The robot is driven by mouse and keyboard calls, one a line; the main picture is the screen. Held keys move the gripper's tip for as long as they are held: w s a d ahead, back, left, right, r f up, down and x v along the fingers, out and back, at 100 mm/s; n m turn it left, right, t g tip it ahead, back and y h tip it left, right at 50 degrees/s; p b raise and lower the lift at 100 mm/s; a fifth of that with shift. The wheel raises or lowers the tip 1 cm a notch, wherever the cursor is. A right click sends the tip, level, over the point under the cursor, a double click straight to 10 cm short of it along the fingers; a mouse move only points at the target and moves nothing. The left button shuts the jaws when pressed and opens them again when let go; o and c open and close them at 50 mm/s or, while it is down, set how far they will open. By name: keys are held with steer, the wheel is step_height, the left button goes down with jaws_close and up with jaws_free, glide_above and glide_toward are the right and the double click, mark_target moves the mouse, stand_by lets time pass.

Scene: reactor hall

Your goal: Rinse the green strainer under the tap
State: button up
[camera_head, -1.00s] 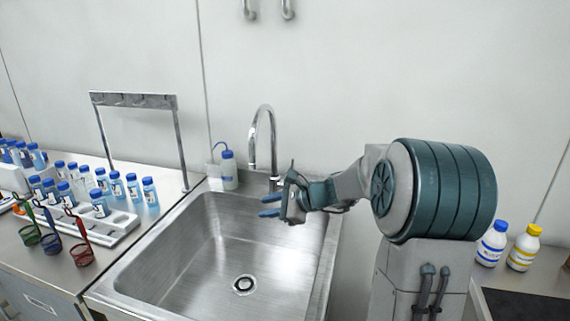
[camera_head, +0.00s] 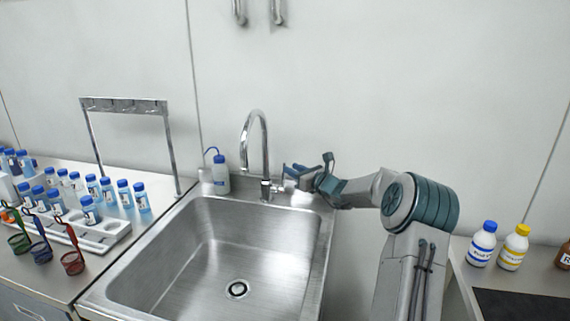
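The tap (camera_head: 258,150) stands at the back of the steel sink, its spout curving over to the left; no water shows running from it. My gripper (camera_head: 290,171) is just right of the tap, close to the small lever (camera_head: 282,188) at its base. I cannot tell if it touches the lever or how far apart its fingers are. The green strainer (camera_head: 18,243) stands on the left counter at the front, its handle rising up to the left. A blue strainer (camera_head: 40,252) and a red strainer (camera_head: 72,262) stand beside it.
The sink (camera_head: 215,255) is empty. A wash bottle (camera_head: 220,174) stands left of the tap. Bottles with blue caps (camera_head: 141,197) and a white rack (camera_head: 95,236) fill the left counter beneath a metal hook frame (camera_head: 125,105). Reagent bottles (camera_head: 483,244) stand at the right.

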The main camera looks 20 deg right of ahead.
mark_target(283, 178)
steer(key=x, duration=0.5)
steer(key=shift+p, duration=0.4)
jaws_close()
